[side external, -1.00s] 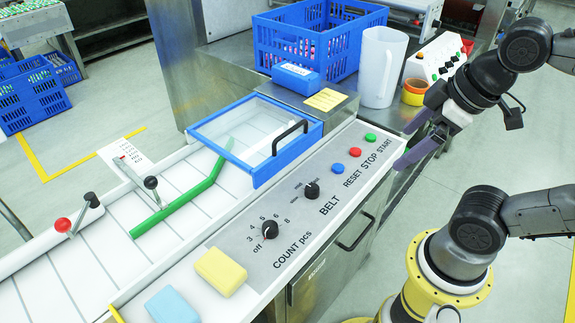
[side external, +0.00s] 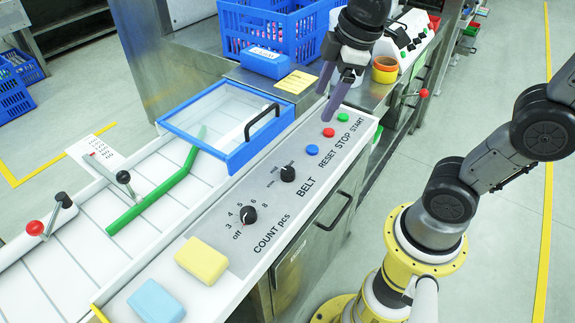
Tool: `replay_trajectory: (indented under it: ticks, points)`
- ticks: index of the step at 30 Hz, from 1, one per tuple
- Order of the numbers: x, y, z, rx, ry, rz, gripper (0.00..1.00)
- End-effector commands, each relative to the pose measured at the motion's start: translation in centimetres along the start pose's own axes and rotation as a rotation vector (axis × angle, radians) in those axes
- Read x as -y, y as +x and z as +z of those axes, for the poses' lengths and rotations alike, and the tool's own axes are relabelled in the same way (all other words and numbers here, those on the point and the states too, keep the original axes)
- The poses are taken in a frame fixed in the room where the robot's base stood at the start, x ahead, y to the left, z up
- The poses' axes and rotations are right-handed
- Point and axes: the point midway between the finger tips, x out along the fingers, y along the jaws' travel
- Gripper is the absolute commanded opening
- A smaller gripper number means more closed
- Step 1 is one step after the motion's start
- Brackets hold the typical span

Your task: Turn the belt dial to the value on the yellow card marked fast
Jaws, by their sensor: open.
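The belt dial (side external: 288,174) is a small black knob on the grey control panel, above the word BELT. Small markings stand around it, too small to read. A yellow card (side external: 297,82) lies on the ledge behind the blue-framed lid; its writing is too small to read. My gripper (side external: 332,103) is above the panel's far end, near the red and green buttons, with its purple fingers pointing down. It is open and empty, up and to the right of the belt dial, and apart from it.
The count dial (side external: 249,214) sits nearer on the panel. The blue-framed lid (side external: 233,158) has a raised black handle (side external: 262,121). Yellow (side external: 202,260) and blue (side external: 157,301) blocks lie in front.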

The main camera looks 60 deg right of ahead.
Motion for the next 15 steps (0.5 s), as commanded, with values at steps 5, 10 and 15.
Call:
replay_trajectory:
  ticks: [5,10,15]
  points:
    - [-2.4,4.4,-3.0,0.097,-0.147,-0.102,0.75]
    - [-3.2,8.3,-4.3,0.165,-0.178,-0.176,0.75]
    - [-3.0,10.5,-4.3,0.208,-0.179,-0.221,0.75]
